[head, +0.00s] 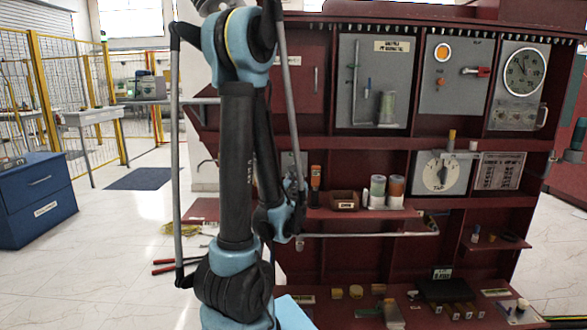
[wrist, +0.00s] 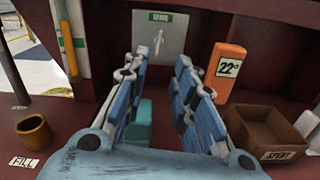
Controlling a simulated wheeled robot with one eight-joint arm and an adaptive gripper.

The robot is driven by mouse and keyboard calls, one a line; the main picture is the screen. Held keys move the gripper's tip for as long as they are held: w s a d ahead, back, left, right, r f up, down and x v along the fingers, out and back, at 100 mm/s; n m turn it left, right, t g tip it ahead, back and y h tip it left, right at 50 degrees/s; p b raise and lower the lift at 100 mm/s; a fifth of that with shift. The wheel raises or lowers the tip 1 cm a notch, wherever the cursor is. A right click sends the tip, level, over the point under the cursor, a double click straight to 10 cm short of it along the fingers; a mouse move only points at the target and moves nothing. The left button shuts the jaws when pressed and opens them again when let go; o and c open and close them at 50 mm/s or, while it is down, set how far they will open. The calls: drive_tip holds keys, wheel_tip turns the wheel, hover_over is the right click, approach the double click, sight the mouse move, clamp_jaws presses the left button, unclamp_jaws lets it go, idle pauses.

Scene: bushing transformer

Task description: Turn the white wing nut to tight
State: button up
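In the wrist view, a small grey panel (wrist: 176,48) with a label stands ahead on the dark red back wall. A small pale upright piece (wrist: 158,43), which looks like the white wing nut, is on this panel. My gripper (wrist: 160,68) is open, with its two blue and grey fingers apart and nothing between the tips. The pale piece appears beyond the tips, between them, and looks apart from them. In the head view, my gripper (head: 298,190) is by the middle shelf. The panel is mostly hidden there by my arm, and I cannot make out the nut.
A brown cup (wrist: 34,132) is at left. In the head view, two jars (head: 387,190) stand farther right on the shelf, and a grey rail (head: 365,235) runs below.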

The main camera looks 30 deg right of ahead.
drive_tip(key=x, duration=1.7)
drive_tip(key=shift+w, duration=0.2)
drive_tip(key=shift+f, duration=0.15)
clamp_jaws()
